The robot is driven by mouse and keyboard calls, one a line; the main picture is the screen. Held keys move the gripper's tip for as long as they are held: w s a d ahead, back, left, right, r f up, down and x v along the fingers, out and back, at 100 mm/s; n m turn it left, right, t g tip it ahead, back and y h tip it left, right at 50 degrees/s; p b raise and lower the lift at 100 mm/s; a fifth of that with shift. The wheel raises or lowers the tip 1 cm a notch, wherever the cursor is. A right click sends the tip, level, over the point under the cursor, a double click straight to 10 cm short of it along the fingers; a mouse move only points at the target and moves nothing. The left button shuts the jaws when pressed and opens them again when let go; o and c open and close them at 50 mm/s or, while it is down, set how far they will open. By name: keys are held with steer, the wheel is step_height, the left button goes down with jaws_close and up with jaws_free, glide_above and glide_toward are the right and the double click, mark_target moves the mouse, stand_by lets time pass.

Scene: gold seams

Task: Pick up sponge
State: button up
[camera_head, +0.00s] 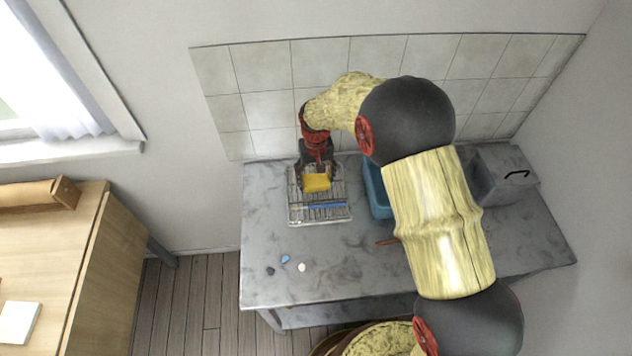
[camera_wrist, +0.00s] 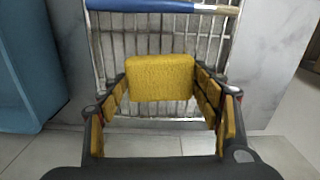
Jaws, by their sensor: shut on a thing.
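The yellow sponge (camera_head: 317,182) is at the wire rack in the head view, directly under my gripper (camera_head: 316,172). In the wrist view the sponge (camera_wrist: 160,78) sits between the two yellow-padded fingers of my gripper (camera_wrist: 167,90), which is shut on it. The fingers hold it at its left and right sides. Whether the sponge touches the rack cannot be told.
The wire rack (camera_head: 320,219) stands on the grey marbled table (camera_head: 370,268), with a blue-handled object (camera_head: 325,206) lying on it. A blue bin (camera_head: 377,190) stands right of the rack. Small pebble-like pieces (camera_head: 301,267) lie near the front left. A grey box (camera_head: 508,178) stands at right.

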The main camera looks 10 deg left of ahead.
mark_target(316, 179)
steer(key=shift+c, duration=1)
steer(key=shift+r, duration=0.1)
steer(key=shift+r, duration=0.55)
step_height(316, 179, up, 2)
steer(key=shift+r+p, duration=0.2)
steer(key=shift+p, duration=0.35)
steer(key=shift+s+d+r+p, duration=0.35)
steer(key=shift+s+d+r, duration=0.7)
steer(key=shift+s+r, duration=0.8)
steer(key=shift+s+d+r+p, duration=0.4)
steer(key=shift+s+d+r, duration=0.8)
steer(key=shift+s, duration=1.15)
steer(key=shift+s+d+r+p, duration=0.35)
steer(key=shift+s+d+r, duration=0.55)
steer(key=shift+s+r, duration=1)
steer(key=shift+s+f, duration=0.15)
steer(key=shift+f, duration=0.1)
